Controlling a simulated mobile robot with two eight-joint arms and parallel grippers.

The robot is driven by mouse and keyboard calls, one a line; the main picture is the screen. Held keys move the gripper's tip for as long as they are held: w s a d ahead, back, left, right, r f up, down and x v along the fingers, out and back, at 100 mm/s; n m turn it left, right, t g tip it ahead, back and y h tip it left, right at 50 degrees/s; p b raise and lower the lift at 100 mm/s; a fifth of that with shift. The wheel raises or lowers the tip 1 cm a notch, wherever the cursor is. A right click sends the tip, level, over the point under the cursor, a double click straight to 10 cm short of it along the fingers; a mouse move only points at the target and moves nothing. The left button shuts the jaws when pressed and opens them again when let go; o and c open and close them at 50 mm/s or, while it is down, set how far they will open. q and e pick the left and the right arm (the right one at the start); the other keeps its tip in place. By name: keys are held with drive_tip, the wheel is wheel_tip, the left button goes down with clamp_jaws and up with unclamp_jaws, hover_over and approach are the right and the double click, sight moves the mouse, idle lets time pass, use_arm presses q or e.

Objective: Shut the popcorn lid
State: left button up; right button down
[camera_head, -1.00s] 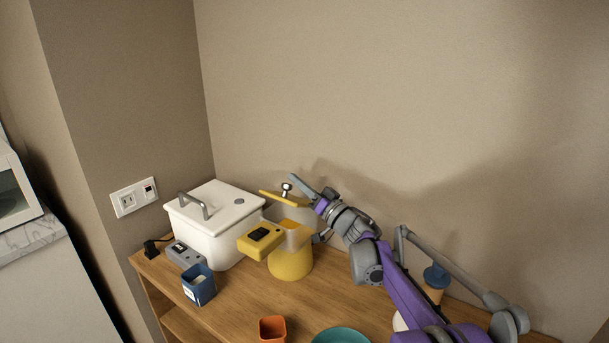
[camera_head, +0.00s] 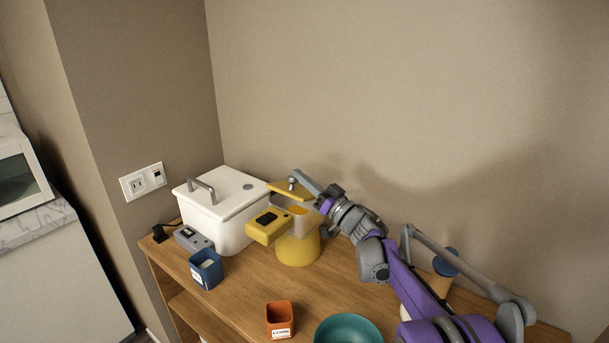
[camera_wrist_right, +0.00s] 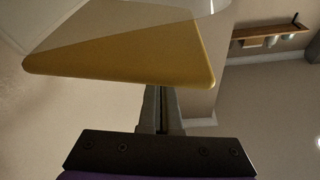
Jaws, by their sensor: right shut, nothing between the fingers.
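The popcorn machine (camera_head: 297,250) is yellow with a clear upper bowl and stands on the wooden cabinet top. In the right wrist view the lid's yellow edge (camera_wrist_right: 120,66) spans the top, just in front of the shut fingers (camera_wrist_right: 162,95). My left gripper is not in view.
A white lidded box (camera_head: 222,215) stands left of the machine. A grey device (camera_head: 193,240), a blue cup (camera_head: 206,269), an orange cup (camera_head: 280,319) and a teal bowl (camera_head: 348,330) are in front. A blue-topped container (camera_head: 443,275) is behind my arm.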

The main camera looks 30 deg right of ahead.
sight(305, 195)
drive_tip(key=f+n, duration=0.1)
drive_tip(key=a+n+y, duration=0.1)
drive_tip(key=n, duration=0.1)
drive_tip(key=shift+s+f+b, duration=0.2)
drive_tip(key=shift+f+b, duration=0.15)
drive_tip(key=shift+b, duration=0.05)
drive_tip(key=shift+s+a+f+b, duration=0.1)
drive_tip(key=shift+a+f+b, duration=0.25)
drive_tip(key=shift+f, duration=0.15)
